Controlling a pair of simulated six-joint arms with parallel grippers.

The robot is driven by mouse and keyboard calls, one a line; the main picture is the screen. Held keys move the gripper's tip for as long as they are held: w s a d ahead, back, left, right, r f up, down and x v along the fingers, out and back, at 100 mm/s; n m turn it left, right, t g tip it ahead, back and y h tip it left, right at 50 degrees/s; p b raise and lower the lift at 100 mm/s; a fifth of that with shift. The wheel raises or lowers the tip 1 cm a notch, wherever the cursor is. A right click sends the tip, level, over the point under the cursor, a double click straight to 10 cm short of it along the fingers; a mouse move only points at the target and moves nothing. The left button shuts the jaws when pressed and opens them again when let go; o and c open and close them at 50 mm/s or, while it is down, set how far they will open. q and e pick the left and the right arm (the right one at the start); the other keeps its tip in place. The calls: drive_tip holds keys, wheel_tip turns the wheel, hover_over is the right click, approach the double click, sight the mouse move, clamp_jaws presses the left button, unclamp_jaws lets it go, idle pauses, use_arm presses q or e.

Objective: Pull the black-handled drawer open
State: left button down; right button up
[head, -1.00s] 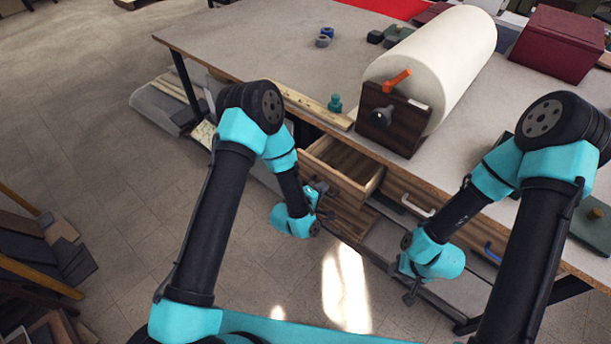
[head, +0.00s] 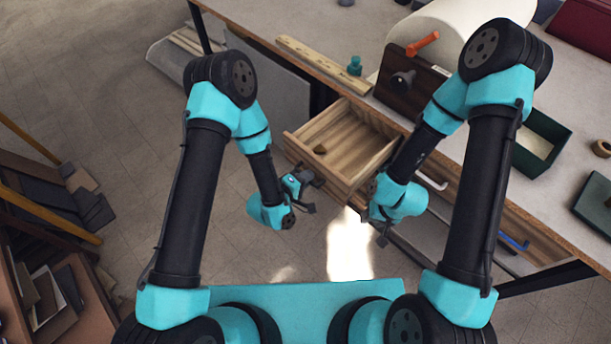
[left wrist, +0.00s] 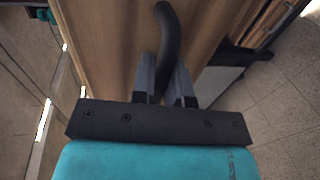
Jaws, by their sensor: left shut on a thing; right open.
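The wooden drawer (head: 350,137) stands well out from the workbench, with its open inside showing in the head view. My left gripper (head: 308,180) is at the drawer's front and shut on its handle. The left wrist view shows the curved black handle (left wrist: 168,32) between the fingers of my left gripper (left wrist: 166,75), against the wooden drawer front (left wrist: 105,40). In the head view the handle is hidden behind the gripper. My right gripper (head: 383,238) is open and empty, low in front of the bench, to the right of the drawer.
A small brown item (head: 320,150) lies in the drawer. A pale handle (head: 432,182) and blue handle (head: 513,242) are to the right.

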use_arm(q)
drive_tip(key=c, duration=1.2)
unclamp_jaws()
drive_tip(key=shift+o, duration=0.2)
drive_tip(key=v, duration=0.7)
drive_tip(key=shift+a, duration=0.2)
